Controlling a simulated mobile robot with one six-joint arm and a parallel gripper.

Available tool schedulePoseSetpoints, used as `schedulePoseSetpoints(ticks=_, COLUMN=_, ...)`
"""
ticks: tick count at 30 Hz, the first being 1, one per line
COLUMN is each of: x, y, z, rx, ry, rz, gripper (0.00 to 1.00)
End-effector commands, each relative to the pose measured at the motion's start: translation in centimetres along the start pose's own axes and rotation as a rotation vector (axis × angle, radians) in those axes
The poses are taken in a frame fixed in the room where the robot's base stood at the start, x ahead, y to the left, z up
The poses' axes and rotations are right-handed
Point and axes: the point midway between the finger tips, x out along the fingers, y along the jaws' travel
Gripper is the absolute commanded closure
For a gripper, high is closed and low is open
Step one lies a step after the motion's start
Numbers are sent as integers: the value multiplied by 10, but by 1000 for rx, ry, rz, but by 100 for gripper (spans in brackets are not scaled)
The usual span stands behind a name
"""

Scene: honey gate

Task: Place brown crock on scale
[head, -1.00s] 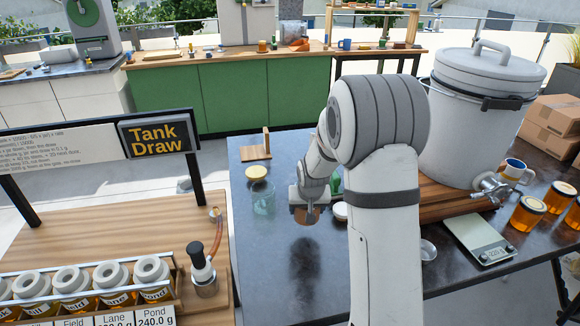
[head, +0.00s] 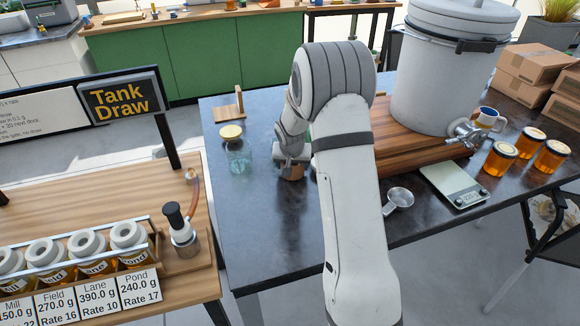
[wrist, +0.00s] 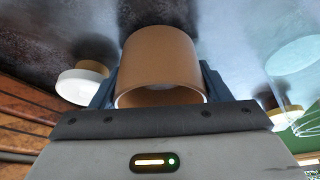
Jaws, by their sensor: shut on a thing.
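The brown crock (wrist: 160,58) is between my gripper's jaws in the wrist view, its open rim towards the camera. My gripper (wrist: 158,85) is shut on it, one finger on each side. In the head view, the crock (head: 291,173) shows as a small brown patch under my gripper (head: 291,160), partly hidden by it. It is over the left part of the dark table, and I cannot tell whether it touches the top. The scale (head: 452,185), a pale flat unit with a small display, lies on the right part of the table. Its plate looks empty.
A glass jar with a yellow lid (head: 231,145) stands left of my gripper. A strainer (head: 398,199) lies between my arm and the scale. A large tank (head: 440,90) on a wooden board stands behind. Honey jars (head: 500,158) stand right of the scale.

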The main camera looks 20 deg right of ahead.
Motion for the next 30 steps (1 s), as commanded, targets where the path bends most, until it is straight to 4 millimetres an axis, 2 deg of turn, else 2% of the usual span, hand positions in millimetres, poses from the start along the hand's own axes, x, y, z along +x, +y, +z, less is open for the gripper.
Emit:
schedulePoseSetpoints(ticks=2, x=6, y=0, z=2, rx=1, ry=0, rz=0, gripper=63)
schedulePoseSetpoints(ticks=12, x=10, y=0, z=4, rx=0, ry=1, rz=-1, gripper=63)
schedulePoseSetpoints(ticks=13, x=8, y=0, z=4, rx=0, ry=0, rz=-1, gripper=28)
schedulePoseSetpoints(ticks=15, x=8, y=0, z=4, rx=0, ry=0, rz=-1, gripper=22)
schedulePoseSetpoints(ticks=25, x=4, y=0, z=2, rx=0, ry=0, rz=-1, gripper=21)
schedulePoseSetpoints(ticks=30, x=-21, y=-1, z=1, rx=-1, ry=4, rz=-2, gripper=21)
